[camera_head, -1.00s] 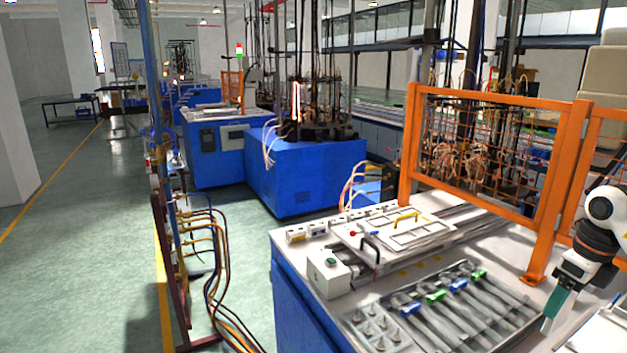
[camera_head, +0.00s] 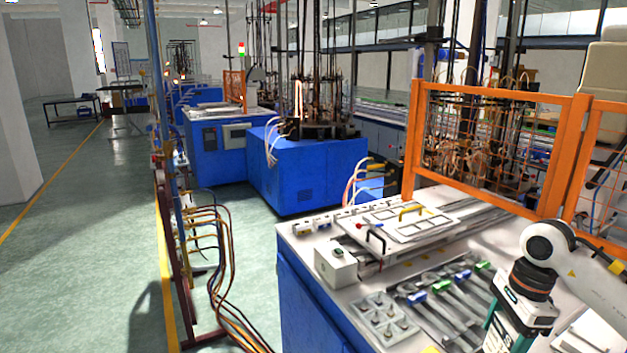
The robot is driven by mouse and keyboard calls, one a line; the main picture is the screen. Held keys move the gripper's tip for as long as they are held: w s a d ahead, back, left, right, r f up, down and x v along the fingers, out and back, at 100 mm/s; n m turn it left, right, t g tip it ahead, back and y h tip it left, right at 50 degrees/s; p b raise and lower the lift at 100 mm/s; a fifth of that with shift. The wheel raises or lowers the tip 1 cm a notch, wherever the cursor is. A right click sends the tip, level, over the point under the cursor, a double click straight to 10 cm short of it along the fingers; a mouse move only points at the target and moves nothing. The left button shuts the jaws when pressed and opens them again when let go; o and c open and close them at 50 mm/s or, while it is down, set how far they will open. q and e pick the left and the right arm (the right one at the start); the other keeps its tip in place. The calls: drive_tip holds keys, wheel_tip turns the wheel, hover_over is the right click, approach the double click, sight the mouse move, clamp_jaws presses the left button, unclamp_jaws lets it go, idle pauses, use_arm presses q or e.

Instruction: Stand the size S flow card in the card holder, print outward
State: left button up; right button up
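I cannot make out the size S flow card or the card holder in the head view. My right gripper (camera_head: 500,335) comes in from the right, pointing down over the front right of the white-topped workbench (camera_head: 305,240). A teal finger shows at its left side. Its fingertips run toward the bottom edge of the picture, so I cannot see whether it is open or holds anything. My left gripper is outside the view.
A light tray with several compartments (camera_head: 352,307) lies at the bench front. Long tools with blue and green parts (camera_head: 440,286) lie beside it, partly behind my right arm. A white button box (camera_head: 335,265) stands at the left. An orange mesh fence (camera_head: 497,90) bounds the back.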

drive_tip(key=s+a+f+n+b, duration=0.1)
drive_tip(key=s+a+f+n, duration=0.4)
drive_tip(key=n, duration=0.4)
drive_tip(key=s+a+f+n+g+h+b, duration=0.1)
drive_tip(key=s+a+f+n, duration=0.3)
drive_tip(key=s+a+n, duration=0.4)
drive_tip(key=shift+s+a+f+n, duration=0.3)
drive_tip(key=shift+a+f+n, duration=0.05)
drive_tip(key=shift+a+n, duration=0.3)
drive_tip(key=shift+w, duration=0.1)
